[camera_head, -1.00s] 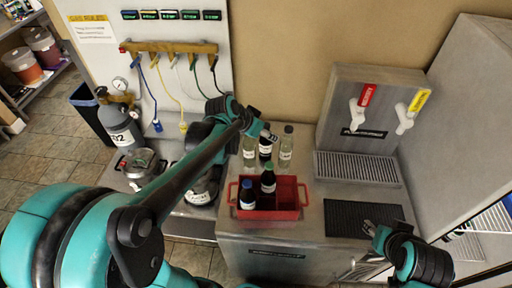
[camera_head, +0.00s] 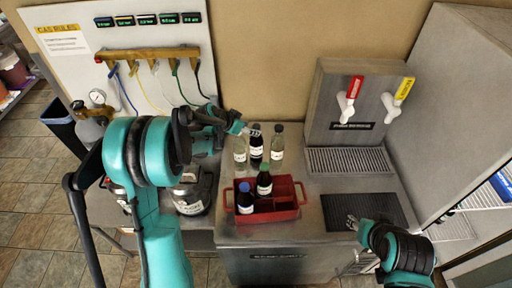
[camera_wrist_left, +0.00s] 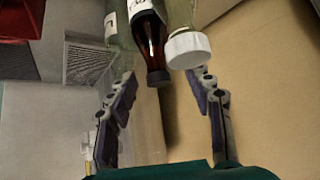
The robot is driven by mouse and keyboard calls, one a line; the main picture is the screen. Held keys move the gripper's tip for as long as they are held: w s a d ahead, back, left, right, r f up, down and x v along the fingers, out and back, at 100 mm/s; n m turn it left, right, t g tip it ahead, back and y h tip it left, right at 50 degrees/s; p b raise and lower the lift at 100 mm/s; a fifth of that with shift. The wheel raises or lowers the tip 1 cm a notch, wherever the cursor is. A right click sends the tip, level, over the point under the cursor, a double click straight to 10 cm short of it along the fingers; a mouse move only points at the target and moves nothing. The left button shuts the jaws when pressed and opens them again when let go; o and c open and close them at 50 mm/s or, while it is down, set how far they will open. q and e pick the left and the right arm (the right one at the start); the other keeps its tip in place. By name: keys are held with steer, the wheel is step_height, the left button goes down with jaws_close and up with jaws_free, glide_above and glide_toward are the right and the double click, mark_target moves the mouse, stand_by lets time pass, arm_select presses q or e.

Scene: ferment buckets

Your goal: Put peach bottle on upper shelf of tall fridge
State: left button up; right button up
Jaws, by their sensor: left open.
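Three bottles stand in a row behind the red crate in the head view: a pale one with a white cap (camera_head: 240,155), a dark one (camera_head: 256,150) and a pale one with a dark cap (camera_head: 277,148). I cannot read which is peach. My left gripper (camera_head: 250,130) is open and empty by their tops. In the left wrist view its open fingers (camera_wrist_left: 165,105) face the dark bottle (camera_wrist_left: 149,40) and a white-capped bottle (camera_wrist_left: 187,45). The tall fridge (camera_head: 470,100) is at the right, its shelves partly visible. My right gripper (camera_head: 353,222) is over the black mat.
A red crate (camera_head: 288,190) holds a blue-capped bottle (camera_head: 245,198) and a green-capped bottle (camera_head: 264,180). A tap dispenser (camera_head: 355,105) with a drip grille (camera_head: 348,161) stands behind the black mat (camera_head: 375,210). A hose panel (camera_head: 140,60) is at the left.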

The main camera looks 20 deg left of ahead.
mark_target(256, 143)
arm_select(q)
steer(key=x, duration=0.5)
steer(key=shift+d+f, duration=0.1)
steer(key=shift+d, duration=0.1)
steer(key=shift+s, duration=0.15)
steer(key=shift+c, duration=1.2)
jaws_close()
